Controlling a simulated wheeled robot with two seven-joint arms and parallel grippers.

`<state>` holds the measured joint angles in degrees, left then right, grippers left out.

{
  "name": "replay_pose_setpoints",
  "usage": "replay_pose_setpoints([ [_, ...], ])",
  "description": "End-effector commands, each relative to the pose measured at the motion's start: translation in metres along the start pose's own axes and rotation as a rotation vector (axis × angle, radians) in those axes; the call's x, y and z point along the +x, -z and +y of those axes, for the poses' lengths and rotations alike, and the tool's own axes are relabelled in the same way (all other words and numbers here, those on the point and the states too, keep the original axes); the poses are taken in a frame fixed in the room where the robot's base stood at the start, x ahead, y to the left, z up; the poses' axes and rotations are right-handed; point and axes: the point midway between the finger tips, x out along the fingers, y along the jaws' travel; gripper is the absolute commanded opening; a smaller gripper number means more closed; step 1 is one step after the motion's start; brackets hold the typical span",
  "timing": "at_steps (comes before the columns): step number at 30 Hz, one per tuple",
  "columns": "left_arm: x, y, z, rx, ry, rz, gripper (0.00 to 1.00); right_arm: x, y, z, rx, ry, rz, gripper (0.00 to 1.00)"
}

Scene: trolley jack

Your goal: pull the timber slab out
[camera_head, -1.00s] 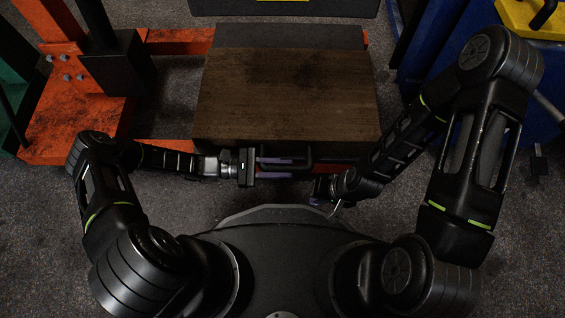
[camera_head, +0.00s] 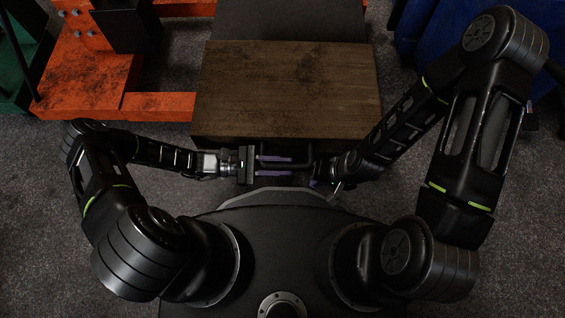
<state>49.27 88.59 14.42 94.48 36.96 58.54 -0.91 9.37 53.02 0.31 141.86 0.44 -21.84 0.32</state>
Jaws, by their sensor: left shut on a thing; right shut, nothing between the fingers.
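The brown timber slab (camera_head: 286,88) lies flat in the middle of the head view, its near edge facing me. A black bar handle (camera_head: 303,150) shows at its near side. My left gripper (camera_head: 288,164) is shut on the handle, its purple fingers lying along it. My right gripper (camera_head: 318,178) is shut and empty, close to the handle's right end; whether it touches the handle is unclear. The slab hides what bears it from below.
An orange metal frame (camera_head: 90,70) stands at the left, with an arm (camera_head: 158,106) reaching toward the slab. A dark flat surface (camera_head: 290,20) shows behind the slab. Blue objects (camera_head: 425,40) stand at the upper right. Grey floor (camera_head: 40,200) is clear at the left.

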Motion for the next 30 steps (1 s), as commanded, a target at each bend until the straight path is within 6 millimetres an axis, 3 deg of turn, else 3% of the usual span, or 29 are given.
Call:
replay_pose_setpoints([
  [2,0.000,0.000,-0.001,0.000,0.001,0.000,0.00,0.000,0.000,0.000,0.000,0.000,0.000,0.00],
  [3,0.000,0.001,-0.001,0.000,0.001,0.000,0.24,0.000,0.000,0.000,0.000,0.000,0.000,0.00],
  [11,0.000,0.000,0.000,0.000,0.000,0.001,0.45,0.000,0.000,0.000,0.000,0.000,0.000,0.00],
  [22,-0.006,0.001,0.001,0.001,0.000,0.003,0.45,-0.001,0.000,0.000,0.000,0.000,0.000,0.00],
  [30,-0.046,0.000,0.001,0.000,-0.002,0.004,0.45,-0.007,-0.001,-0.002,0.000,0.000,-0.003,0.00],
])
